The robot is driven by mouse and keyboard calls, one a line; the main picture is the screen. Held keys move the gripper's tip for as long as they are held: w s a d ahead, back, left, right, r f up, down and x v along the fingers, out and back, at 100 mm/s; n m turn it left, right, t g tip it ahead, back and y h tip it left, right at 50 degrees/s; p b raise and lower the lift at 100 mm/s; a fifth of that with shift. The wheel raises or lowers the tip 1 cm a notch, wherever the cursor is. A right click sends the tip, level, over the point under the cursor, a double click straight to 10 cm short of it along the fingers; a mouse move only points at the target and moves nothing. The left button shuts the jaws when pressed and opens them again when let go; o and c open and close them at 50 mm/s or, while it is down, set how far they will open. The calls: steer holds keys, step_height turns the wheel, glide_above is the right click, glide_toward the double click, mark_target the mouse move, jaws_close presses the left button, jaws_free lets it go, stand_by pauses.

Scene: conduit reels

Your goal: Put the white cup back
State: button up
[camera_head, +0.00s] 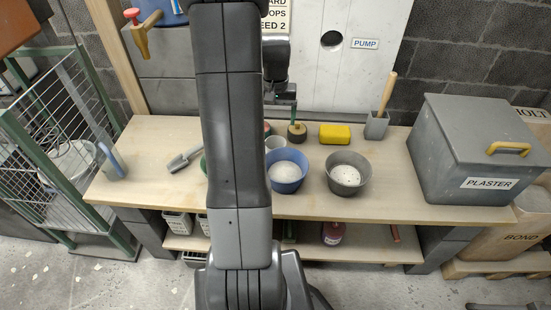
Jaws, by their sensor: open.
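A whitish cup (275,142) stands on the wooden bench, behind the blue bowl (287,179). My own arm hides its left side. My gripper (284,99) is open, above the back part of the bench and behind the cup in the picture. It is small and partly covered by my arm, and I see nothing held in it.
A plaster box (470,150) fills the right end.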

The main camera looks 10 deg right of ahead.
steer(key=b, duration=0.2)
glide_toward(276, 148)
steer(key=shift+s+a+f, duration=0.15)
steer(key=shift+s+f, duration=0.45)
steer(key=shift+s+a+f, duration=0.15)
steer(key=shift+s+f, duration=0.4)
steer(key=shift+s, duration=0.05)
steer(key=f+b, duration=0.1)
steer(key=f, duration=0.4)
steer(key=shift+s, duration=0.2)
steer(key=c, duration=1.1)
steer(key=shift+r, duration=0.1)
